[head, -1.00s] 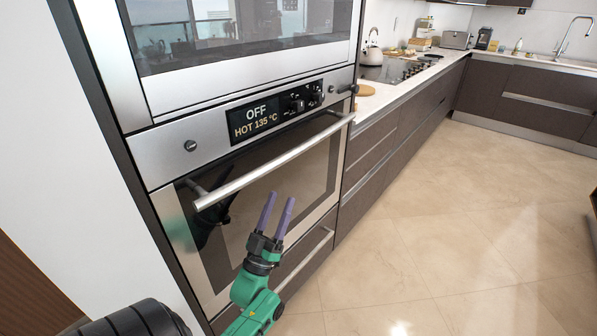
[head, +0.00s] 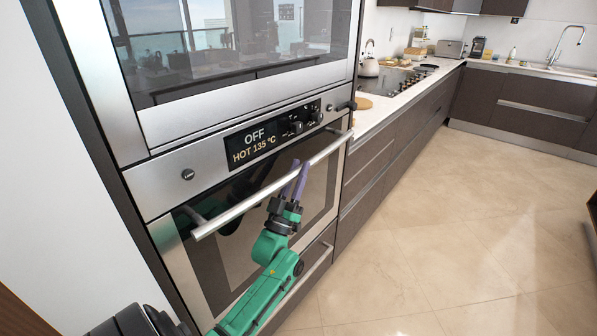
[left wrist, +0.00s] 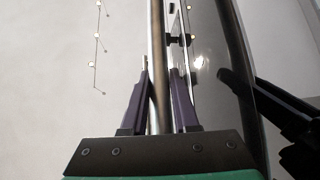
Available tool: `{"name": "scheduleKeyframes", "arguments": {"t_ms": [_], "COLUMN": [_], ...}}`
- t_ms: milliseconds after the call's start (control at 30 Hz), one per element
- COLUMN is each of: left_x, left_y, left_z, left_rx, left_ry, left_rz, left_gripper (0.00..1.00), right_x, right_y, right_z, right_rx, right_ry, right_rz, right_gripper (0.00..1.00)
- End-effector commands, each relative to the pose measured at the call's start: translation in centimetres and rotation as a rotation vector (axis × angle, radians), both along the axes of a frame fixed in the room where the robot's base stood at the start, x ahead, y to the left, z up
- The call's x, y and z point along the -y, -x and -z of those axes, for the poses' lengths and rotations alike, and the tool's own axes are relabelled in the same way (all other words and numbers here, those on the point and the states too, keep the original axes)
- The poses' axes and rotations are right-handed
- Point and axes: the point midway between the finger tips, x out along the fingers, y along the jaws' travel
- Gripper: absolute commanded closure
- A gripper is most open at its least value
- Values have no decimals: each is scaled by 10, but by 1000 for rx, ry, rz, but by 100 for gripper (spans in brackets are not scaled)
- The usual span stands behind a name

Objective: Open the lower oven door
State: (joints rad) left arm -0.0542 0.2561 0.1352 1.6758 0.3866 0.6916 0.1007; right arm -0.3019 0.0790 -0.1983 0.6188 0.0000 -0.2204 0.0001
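The lower oven (head: 186,214) has a dark glass door (head: 240,244) that is shut, with a long silver bar handle (head: 245,203) across its top. My left gripper (head: 299,176) is at the handle's right half, its two purple fingers pointing up. In the left wrist view, the handle bar (left wrist: 156,40) runs between the fingers of the open left gripper (left wrist: 159,85), one on each side. I see small gaps beside the bar, and no clear grip on it. My right gripper is in neither view.
The display (head: 252,144) reads "OFF" and "HOT 135 °C". The upper oven (head: 230,45) sits above, its door shut. Drawers and a counter (head: 376,108) with a kettle (head: 369,62) continue to the right. The tiled floor (head: 430,220) is clear.

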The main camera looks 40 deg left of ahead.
Motion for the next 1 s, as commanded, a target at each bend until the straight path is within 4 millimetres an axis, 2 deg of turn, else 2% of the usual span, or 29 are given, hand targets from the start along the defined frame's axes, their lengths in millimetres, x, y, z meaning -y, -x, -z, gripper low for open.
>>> {"name": "scheduleKeyframes", "arguments": {"t_ms": [267,1000], "left_x": [0,0], "left_y": [0,0], "left_z": [0,1], "left_rx": [0,-1], "left_ry": [1,1], "left_rz": [0,0], "left_gripper": [100,100], "right_x": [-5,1], "right_y": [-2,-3], "right_z": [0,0], "right_rx": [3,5], "right_ry": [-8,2], "right_rz": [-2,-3], "right_gripper": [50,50]}}
